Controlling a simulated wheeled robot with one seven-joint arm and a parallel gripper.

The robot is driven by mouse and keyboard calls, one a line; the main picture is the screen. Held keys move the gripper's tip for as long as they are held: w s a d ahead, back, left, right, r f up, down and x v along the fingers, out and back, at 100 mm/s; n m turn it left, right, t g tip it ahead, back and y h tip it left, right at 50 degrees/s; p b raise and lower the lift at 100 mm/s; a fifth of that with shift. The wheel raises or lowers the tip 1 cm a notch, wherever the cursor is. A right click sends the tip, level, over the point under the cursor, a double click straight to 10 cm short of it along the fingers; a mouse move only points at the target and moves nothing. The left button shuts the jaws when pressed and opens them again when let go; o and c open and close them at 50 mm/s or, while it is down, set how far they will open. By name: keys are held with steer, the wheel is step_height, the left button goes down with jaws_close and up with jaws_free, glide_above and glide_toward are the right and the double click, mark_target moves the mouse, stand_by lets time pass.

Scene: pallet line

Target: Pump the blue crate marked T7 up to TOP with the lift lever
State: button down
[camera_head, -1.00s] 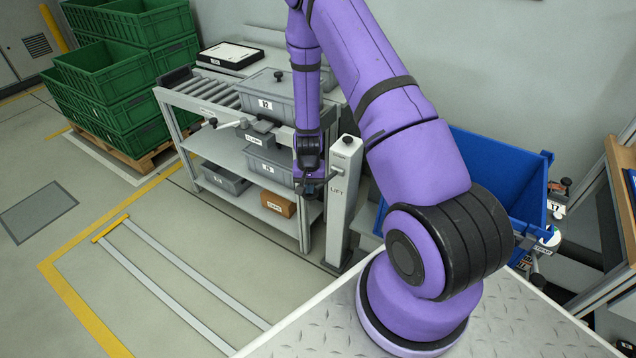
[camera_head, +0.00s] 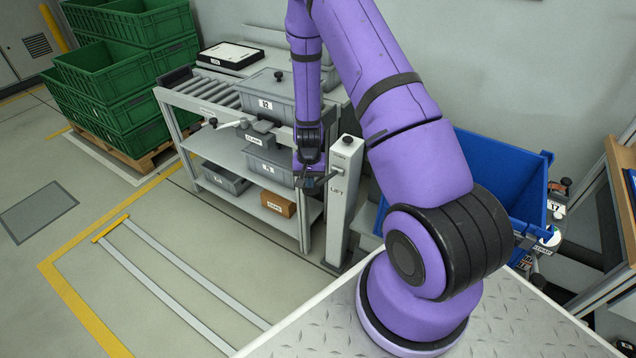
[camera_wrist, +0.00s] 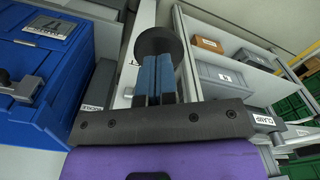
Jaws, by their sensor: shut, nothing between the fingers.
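In the wrist view the crate (camera_wrist: 40,85) fills the left side. A pale post (camera_head: 343,215) marked LIFT stands left of my arm. My gripper (camera_head: 322,182) is at its left side, near the upper part. In the wrist view my blue-padded fingers (camera_wrist: 157,82) are shut and empty, with a dark round knob (camera_wrist: 160,42) just beyond their tips. Whether they touch it I cannot tell.
A roller table (camera_head: 200,92) with grey bins (camera_head: 272,98) and a lower shelf stands left of the post. Stacked green crates (camera_head: 115,85) sit on a pallet at the far left. The floor in front is clear. A wooden-edged rack (camera_head: 620,180) is at the far right.

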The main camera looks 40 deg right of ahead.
mark_target(309, 194)
steer(key=shift+f, duration=1.1)
steer(key=shift+s+a+f, duration=0.1)
steer(key=shift+a+f, duration=0.1)
steer(key=shift+f, duration=0.7)
steer(key=shift+a+f, duration=0.2)
steer(key=shift+f, duration=0.55)
